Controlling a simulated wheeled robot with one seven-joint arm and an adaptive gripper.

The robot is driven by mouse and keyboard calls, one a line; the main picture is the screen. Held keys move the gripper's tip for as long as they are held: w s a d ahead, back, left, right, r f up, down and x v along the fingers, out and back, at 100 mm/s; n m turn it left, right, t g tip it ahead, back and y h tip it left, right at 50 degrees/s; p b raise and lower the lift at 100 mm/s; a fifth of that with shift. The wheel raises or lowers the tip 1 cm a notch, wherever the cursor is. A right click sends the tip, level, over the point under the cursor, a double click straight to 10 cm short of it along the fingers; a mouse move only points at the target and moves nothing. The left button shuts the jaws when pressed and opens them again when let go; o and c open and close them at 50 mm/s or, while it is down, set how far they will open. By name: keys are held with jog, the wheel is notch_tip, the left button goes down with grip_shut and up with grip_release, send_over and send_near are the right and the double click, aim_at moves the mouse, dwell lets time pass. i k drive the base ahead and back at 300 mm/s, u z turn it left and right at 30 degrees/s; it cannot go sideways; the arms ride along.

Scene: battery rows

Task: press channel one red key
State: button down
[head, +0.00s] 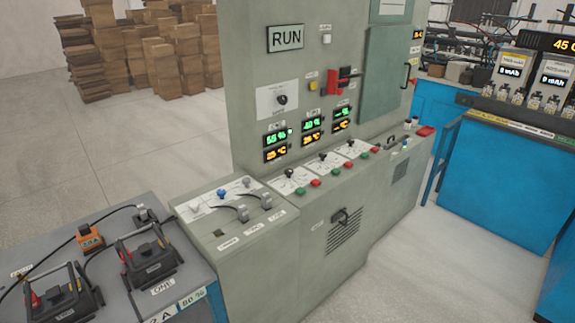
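A grey cabinet carries a sloping ledge with a row of small green and red keys. The leftmost red key (316,183) sits below the leftmost dial plate (291,179), beside a green key (300,190). Further right on the ledge are another red key (336,171) and a third red key (375,150), each near a green one. Above the ledge are three pairs of displays; the leftmost green display (276,138) seems to read 65 %. The small channel labels are too small to read surely. My gripper is not in view.
A red switch handle (343,80) juts from the cabinet. A blue bench (495,180) stands right, with free floor between.

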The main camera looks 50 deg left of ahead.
aim_at(315, 182)
jog(key=u, duration=1.8)
jog(key=i, duration=0.25)
